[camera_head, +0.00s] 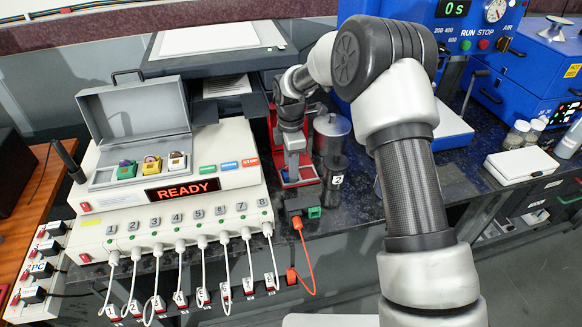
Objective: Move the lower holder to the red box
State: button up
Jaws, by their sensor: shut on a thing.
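A red box (310,175) stands on the dark bench, right of the white tester. My gripper (292,165) points down at the red box, its tip at or just above it. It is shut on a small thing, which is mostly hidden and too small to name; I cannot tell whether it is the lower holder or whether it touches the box.
The white tester (170,215) shows READY, with several cables hanging in front. A dark cylinder marked 2 (333,180) and a lidded metal pot (332,135) stand close right of the gripper. A small dark block (297,204) with an orange cable lies in front.

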jog(key=shift+f, duration=0.15)
jog(key=o, duration=1)
jog(key=shift+o, duration=0.2)
notch_tip(320, 180, up, 12)
jog(key=p, duration=0.1)
jog(key=shift+r+p, duration=0.25)
jog(key=shift+p, duration=0.05)
